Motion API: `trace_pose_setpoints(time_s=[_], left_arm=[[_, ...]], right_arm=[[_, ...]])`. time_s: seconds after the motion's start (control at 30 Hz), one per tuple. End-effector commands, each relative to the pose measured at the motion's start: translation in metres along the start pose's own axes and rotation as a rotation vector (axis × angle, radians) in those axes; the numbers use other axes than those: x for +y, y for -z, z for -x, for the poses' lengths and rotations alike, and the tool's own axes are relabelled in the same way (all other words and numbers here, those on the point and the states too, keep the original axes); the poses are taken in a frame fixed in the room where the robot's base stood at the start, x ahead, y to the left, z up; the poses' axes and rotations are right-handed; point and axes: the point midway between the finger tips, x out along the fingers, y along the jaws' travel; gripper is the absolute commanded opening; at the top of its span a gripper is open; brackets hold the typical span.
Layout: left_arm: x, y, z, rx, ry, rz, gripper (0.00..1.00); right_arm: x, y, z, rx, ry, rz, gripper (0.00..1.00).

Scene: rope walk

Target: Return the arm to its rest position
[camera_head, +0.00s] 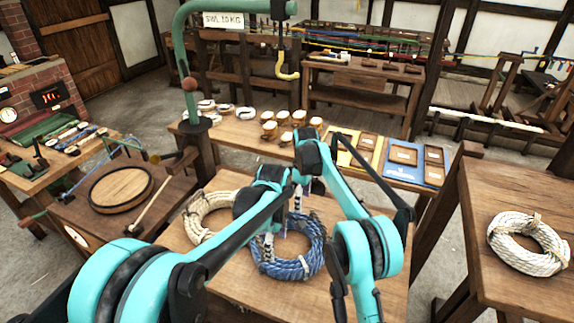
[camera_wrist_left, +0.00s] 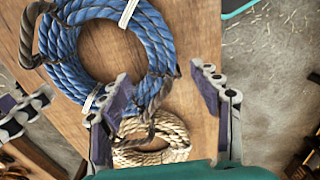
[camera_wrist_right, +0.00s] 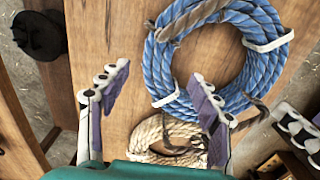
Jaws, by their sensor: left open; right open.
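My left gripper (camera_head: 268,245) hangs with its jaws apart over the blue rope coil (camera_head: 302,260) on the wooden table. In the left wrist view, my left gripper (camera_wrist_left: 160,76) has nothing between its fingers; part of the blue coil (camera_wrist_left: 75,60) and the pale rope coil (camera_wrist_left: 165,130) lie beneath. My right gripper (camera_head: 297,197) is just beyond it, also above the coils. In the right wrist view, my right gripper (camera_wrist_right: 160,76) is open and empty, with the blue coil (camera_wrist_right: 265,65) below. The pale coil (camera_head: 205,215) is partly hidden by my left arm.
A green crane post (camera_head: 190,95) with a yellow hook (camera_head: 288,72) rises behind the coils. A white rope coil (camera_head: 528,243) lies on the right-hand table (camera_head: 490,190). A round wooden lid (camera_head: 120,188) and a mallet (camera_head: 150,205) are at left. The two grippers are close together.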

Motion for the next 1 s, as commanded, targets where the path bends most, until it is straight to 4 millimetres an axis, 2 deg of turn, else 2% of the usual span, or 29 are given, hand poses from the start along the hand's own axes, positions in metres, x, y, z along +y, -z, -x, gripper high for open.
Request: trace_pose_setpoints(time_s=[0.17,0.27,0.47,0.6,0.73,0.87,1.0], left_arm=[[-0.005,0.003,0.006,0.002,-0.013,-0.025,0.63],[-0.017,0.009,0.018,0.008,-0.045,-0.085,0.63],[-0.055,0.027,0.049,0.047,-0.143,-0.284,0.63],[-0.085,0.036,0.065,0.095,-0.21,-0.43,0.63],[-0.113,0.044,0.074,0.152,-0.263,-0.566,0.63],[-0.14,0.05,0.08,0.221,-0.307,-0.698,0.63],[-0.169,0.055,0.08,0.308,-0.344,-0.84,0.63]], right_arm=[[-0.003,-0.006,0.012,0.007,-0.011,-0.026,0.63],[-0.01,-0.019,0.036,0.026,-0.038,-0.088,0.63],[-0.046,-0.065,0.098,0.093,-0.119,-0.291,0.63],[-0.082,-0.102,0.128,0.15,-0.174,-0.438,0.63],[-0.121,-0.136,0.146,0.209,-0.22,-0.572,0.63],[-0.164,-0.17,0.151,0.273,-0.262,-0.706,0.63],[-0.21,-0.204,0.143,0.349,-0.302,-0.847,0.63]])
